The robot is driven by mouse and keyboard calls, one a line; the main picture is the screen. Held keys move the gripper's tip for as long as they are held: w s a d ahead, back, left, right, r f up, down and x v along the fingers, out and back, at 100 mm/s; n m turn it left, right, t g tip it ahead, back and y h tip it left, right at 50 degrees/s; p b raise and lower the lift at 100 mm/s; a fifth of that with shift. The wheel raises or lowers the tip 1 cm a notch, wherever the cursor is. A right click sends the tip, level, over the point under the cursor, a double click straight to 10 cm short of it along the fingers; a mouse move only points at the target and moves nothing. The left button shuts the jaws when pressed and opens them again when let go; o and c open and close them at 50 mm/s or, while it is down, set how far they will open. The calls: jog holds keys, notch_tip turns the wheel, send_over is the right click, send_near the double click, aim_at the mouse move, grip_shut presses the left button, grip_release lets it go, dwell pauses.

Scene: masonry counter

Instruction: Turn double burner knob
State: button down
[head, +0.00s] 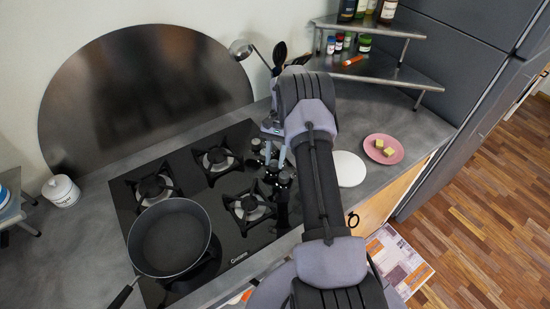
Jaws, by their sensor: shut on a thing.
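A black glass gas hob (225,195) is set in the grey counter, with several burners topped by black grates. A column of knobs (256,145) runs along the hob's right side; more knobs (284,178) show closer to me. My arm reaches over the right edge of the hob. My gripper (271,158) points down at the knob column and is shut on a knob, partly hidden by the gripper itself. I cannot tell the knob's angle or clearly make out the double burner.
A dark pan (170,238) stands on the front left burner, its handle toward the front. A white plate (348,168) and a pink plate (383,149) with yellow pieces lie right of my arm. A corner shelf (400,74) holds jars behind.

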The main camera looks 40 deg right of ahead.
jog(key=shift+n, duration=0.6)
jog(key=shift+h, duration=0.3)
jog(key=c, duration=1)
grip_release()
jog(key=shift+c, duration=0.2)
jog(key=p+v, duration=0.2)
jog(key=v, duration=1)
jog(key=shift+w+p, duration=0.2)
jog(key=shift+p, duration=0.1)
